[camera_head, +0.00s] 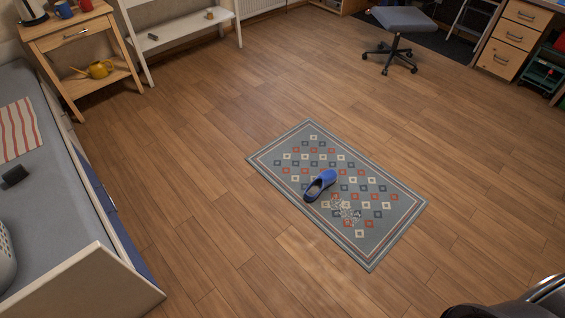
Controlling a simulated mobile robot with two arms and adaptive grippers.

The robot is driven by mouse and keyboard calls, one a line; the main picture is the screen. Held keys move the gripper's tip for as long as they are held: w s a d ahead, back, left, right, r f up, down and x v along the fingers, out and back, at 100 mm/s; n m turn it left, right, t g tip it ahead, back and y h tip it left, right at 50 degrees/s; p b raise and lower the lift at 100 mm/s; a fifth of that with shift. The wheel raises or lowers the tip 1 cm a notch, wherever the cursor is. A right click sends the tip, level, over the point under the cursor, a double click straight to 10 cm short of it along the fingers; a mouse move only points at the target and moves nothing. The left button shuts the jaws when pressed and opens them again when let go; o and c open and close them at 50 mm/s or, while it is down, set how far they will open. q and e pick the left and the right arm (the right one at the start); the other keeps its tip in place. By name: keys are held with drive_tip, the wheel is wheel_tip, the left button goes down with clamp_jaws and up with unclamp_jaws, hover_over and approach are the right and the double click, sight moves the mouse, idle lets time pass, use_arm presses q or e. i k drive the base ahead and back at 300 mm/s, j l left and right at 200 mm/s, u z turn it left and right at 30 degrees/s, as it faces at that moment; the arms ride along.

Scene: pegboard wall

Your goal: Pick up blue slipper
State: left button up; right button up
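A blue slipper (320,186) lies on a patterned grey rug (284,188) in the middle of the wooden floor. Neither of my grippers can be made out in the head view. A dark, shiny rounded part at the bottom right corner is cut off by the frame edge, and I cannot tell what it is.
A bed (60,218) stands at the left, with a wooden side table (68,22) and a white shelf (185,25) behind. An office chair (403,20) and a drawer unit (513,38) stand at the back right. A pale patch of small bits (347,211) lies on the rug. The floor around the rug is clear.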

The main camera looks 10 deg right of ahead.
sight(327, 178)
drive_tip(key=i+j+z, duration=0.15)
drive_tip(key=i, duration=0.35)
drive_tip(key=i+j+z, duration=0.2)
drive_tip(key=i, duration=0.3)
drive_tip(key=i+j+z, duration=0.15)
drive_tip(key=i, duration=0.35)
